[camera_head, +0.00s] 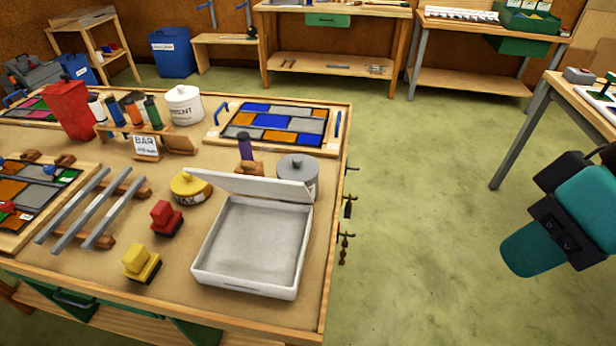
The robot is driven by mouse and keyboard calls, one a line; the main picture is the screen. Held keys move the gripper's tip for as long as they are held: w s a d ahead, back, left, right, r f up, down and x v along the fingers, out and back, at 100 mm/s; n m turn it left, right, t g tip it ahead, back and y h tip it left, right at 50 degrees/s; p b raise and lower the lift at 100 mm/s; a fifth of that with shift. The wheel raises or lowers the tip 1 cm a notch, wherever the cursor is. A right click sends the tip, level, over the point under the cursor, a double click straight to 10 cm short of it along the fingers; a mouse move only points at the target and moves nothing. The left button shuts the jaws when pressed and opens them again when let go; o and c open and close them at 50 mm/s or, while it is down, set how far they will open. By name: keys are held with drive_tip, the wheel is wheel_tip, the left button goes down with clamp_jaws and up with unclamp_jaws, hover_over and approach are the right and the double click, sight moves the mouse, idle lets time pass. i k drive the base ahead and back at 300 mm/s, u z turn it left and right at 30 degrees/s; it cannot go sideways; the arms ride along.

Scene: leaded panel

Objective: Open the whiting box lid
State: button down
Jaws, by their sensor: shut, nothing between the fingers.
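The whiting box (245,285) is a shallow white rectangular box near the front right corner of the big workbench. Its lid (262,188) is raised at the box's far edge and shows as a narrow, foreshortened white strip. The box's mouth is uncovered, and its pale grey inside shows, with no separate object in it. My arm, teal and black, shows at the right edge over the floor, well apart from the box. I cannot make out my gripper's fingers in this view.
Green floor (430,200) is clear right of the bench (180,315).

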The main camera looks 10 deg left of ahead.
sight(244, 184)
drive_tip(key=z, duration=0.05)
drive_tip(key=k, duration=0.95)
drive_tip(key=u, duration=1.85)
drive_tip(key=i, duration=0.5)
drive_tip(key=z, duration=0.05)
